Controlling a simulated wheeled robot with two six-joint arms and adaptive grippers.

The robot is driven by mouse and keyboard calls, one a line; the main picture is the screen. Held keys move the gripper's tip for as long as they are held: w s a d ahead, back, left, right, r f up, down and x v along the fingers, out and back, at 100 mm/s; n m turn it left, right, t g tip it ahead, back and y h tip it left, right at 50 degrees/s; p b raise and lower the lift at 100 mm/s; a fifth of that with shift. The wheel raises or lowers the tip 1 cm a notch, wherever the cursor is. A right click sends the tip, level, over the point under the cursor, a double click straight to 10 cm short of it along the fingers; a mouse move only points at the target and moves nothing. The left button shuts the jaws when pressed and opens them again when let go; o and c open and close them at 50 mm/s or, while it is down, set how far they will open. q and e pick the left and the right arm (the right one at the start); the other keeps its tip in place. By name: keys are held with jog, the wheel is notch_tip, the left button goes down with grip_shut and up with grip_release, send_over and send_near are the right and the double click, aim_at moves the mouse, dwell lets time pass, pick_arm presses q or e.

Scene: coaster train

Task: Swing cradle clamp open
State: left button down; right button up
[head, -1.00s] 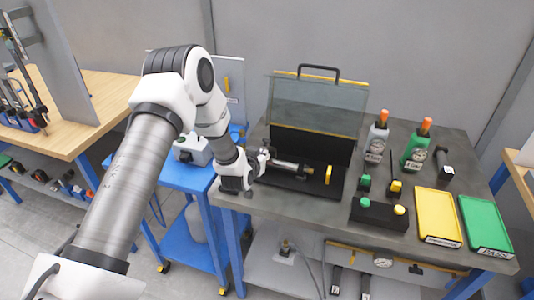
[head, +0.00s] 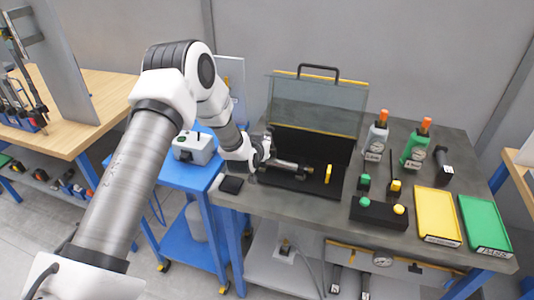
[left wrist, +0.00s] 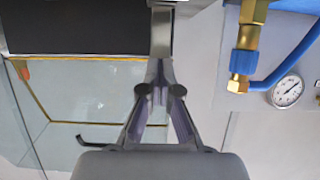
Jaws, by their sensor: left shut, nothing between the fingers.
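A black cradle base (head: 290,184) sits on the grey bench under the raised clear guard. A grey metal cylinder (head: 290,166) lies in the cradle. A yellow upright part (head: 328,174), possibly the clamp, stands at the cylinder's right end. My left gripper (head: 269,158) is at the cradle's left end, beside the cylinder's left end; I cannot tell whether it touches. In the left wrist view my left gripper (left wrist: 160,68) has its fingers together with nothing visible between them. The gripper hides part of the cradle's left end.
The clear guard (head: 315,103) with a black handle stands behind the cradle. Two bottles, green (head: 415,148) and grey (head: 376,142), stand to the right. Yellow (head: 438,214) and green (head: 485,224) trays lie front right. A gauge (left wrist: 287,91) shows in the wrist view.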

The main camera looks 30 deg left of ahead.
aim_at(267, 134)
pick_arm(q)
jog(key=shift+w+a+r, duration=0.1)
jog(key=shift+w+r, duration=0.2)
jog(key=shift+w, duration=0.2)
jog(key=shift+w+a+f+b, duration=0.15)
jog(key=shift+w+b, duration=0.2)
jog(key=shift+w, duration=0.25)
jog(key=shift+w+a+r+b, duration=0.15)
jog(key=shift+w+b, duration=0.2)
jog(key=shift+w, duration=0.25)
jog(key=shift+w+a, duration=0.1)
jog(key=shift+w, duration=0.25)
jog(key=shift+r, duration=0.1)
jog(key=shift+s, duration=0.2)
